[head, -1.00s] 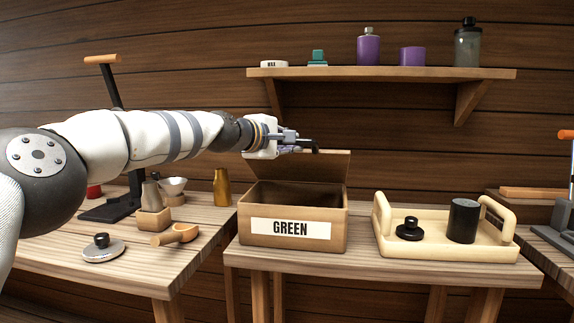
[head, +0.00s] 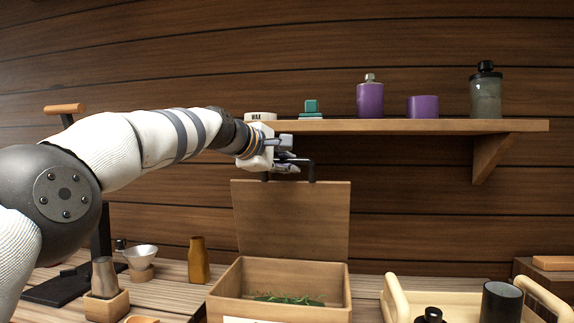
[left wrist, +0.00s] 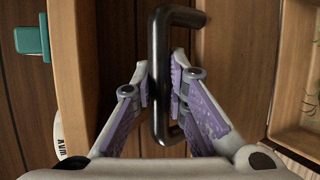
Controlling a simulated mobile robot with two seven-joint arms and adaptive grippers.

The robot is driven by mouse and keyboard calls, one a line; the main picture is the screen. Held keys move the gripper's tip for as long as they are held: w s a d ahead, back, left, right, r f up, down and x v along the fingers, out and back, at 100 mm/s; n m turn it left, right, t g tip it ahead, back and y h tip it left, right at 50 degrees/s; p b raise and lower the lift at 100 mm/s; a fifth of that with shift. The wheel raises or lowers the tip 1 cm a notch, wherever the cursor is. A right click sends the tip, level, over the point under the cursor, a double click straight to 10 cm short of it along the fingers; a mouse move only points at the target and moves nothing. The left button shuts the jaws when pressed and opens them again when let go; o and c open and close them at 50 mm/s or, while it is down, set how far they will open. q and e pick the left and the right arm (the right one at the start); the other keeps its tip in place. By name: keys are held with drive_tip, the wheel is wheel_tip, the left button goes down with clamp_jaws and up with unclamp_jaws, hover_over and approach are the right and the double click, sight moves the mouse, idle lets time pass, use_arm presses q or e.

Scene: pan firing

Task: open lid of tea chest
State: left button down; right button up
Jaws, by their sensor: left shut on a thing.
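The tea chest (head: 228,290) is a wooden box on the middle table, with green leaves (head: 285,298) visible inside. Its lid (head: 290,222) stands about upright at the back of the box. A black handle (head: 311,170) sits on the lid's top edge. My left gripper (head: 288,163) is at this handle, above the box. In the left wrist view the handle (left wrist: 160,75) passes between the purple-padded fingers of my left gripper (left wrist: 162,90), which are closed on it. My right gripper is not in view.
A wall shelf (head: 400,126) with purple containers (head: 370,99) and a grey bottle (head: 486,95) is close above the gripper. A tray (head: 395,300) stands right of the box. Bowls and small vessels (head: 199,260) stand left.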

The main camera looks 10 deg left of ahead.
use_arm(q)
drive_tip(key=shift+w, duration=0.15)
idle(0.3)
drive_tip(key=c, duration=1.6)
unclamp_jaws()
drive_tip(key=shift+o, duration=0.2)
drive_tip(key=shift+s+a+r, duration=0.15)
drive_tip(key=shift+s, duration=0.05)
drive_tip(key=v, duration=1.1)
drive_tip(key=shift+s+r, duration=0.2)
drive_tip(key=shift+s, duration=0.1)
